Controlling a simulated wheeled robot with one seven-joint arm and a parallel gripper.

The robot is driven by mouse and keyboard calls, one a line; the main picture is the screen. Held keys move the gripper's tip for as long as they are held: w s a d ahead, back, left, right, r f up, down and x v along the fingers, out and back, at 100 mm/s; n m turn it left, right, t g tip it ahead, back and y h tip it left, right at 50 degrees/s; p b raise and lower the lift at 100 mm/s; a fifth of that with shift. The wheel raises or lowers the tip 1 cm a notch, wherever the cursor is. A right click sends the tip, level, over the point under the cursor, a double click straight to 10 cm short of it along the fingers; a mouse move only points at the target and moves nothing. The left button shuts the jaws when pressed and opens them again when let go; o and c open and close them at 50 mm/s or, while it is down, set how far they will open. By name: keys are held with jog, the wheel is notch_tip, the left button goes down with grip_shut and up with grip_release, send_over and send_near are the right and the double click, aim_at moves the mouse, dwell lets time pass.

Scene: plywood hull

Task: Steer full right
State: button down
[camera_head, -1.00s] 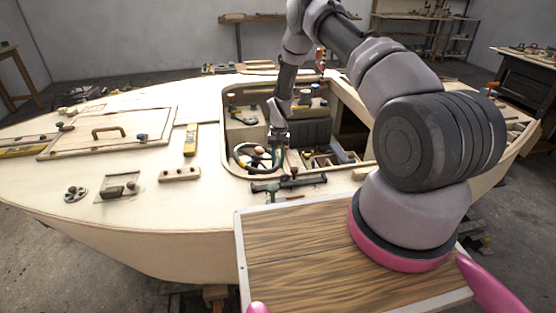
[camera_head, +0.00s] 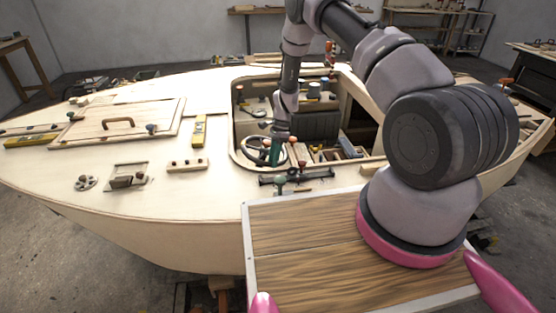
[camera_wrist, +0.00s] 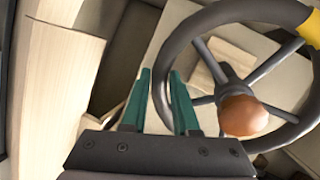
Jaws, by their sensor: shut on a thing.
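The steering wheel (camera_head: 245,151) sits in the cockpit of the plywood hull. In the wrist view the wheel (camera_wrist: 185,38) has a dark rim, grey spokes, a brown round hub knob (camera_wrist: 243,116) and a yellow mark (camera_wrist: 313,27) on the rim at upper right. My gripper (camera_head: 275,158) reaches down at the wheel's right side in the head view. In the wrist view its green fingers (camera_wrist: 163,88) straddle the left part of the rim and are shut on it. The exact contact is partly hidden by the right finger.
A dark rail with tools (camera_head: 295,179) lies along the near cockpit edge. The cockpit (camera_head: 315,122) also holds several small items. A hatch (camera_head: 120,122) with a handle and a yellow level (camera_head: 199,131) are on the deck to the left.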

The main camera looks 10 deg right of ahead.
aim_at(250, 154)
jog(key=a+m, duration=0.2)
jog(key=shift+s+a+r+m+y, duration=0.1)
jog(key=shift+r+m+y, duration=0.25)
jog(key=shift+m+y, duration=0.05)
jog(key=a+m, duration=0.2)
jog(key=shift+w+r+m+y, duration=0.2)
jog(key=shift+r+m+y, duration=0.1)
jog(key=shift+m+y, duration=0.1)
jog(key=m, duration=0.1)
jog(key=a+m, duration=0.1)
jog(key=w+a+m, duration=0.1)
jog(key=shift+r+t+y, duration=0.3)
jog(key=shift+r+y, duration=0.05)
jog(key=shift+y, duration=0.05)
jog(key=shift+w+a+r+m+t+y, duration=0.15)
jog(key=shift+w+a+m, duration=0.25)
jog(key=shift+m, duration=0.4)
jog(key=shift+w+a+r+m+t+y, duration=0.15)
jog(key=shift+w+a+m, duration=0.25)
jog(key=shift+m, duration=0.4)
jog(key=c, duration=0.7)
grip_release()
